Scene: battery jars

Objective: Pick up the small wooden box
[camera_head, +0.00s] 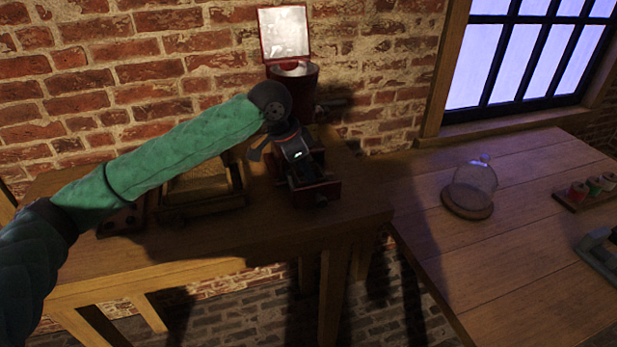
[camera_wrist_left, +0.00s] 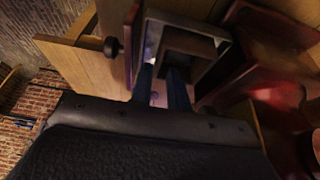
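My left gripper (camera_head: 294,165) reaches down over a dark red box with an open drawer (camera_head: 318,194) on the wooden table. In the left wrist view, my left gripper's two dark fingers (camera_wrist_left: 163,72) stand apart with a lit gap between them. A small open-topped box with dark brown-grey walls (camera_wrist_left: 212,70) is right at the fingertips, inside the drawer. I cannot tell whether the fingers touch its walls. The drawer front with a black knob (camera_wrist_left: 111,47) shows to the left. The gripper hides most of the small box in the head view. My right gripper is not in view.
A wooden tray-like box (camera_head: 205,200) stands left of the drawer box. A red container with a raised lid (camera_head: 283,33) stands behind. A second table at right holds a glass dome (camera_head: 474,184) and a rack of spools (camera_head: 590,191). A gap separates the tables in front.

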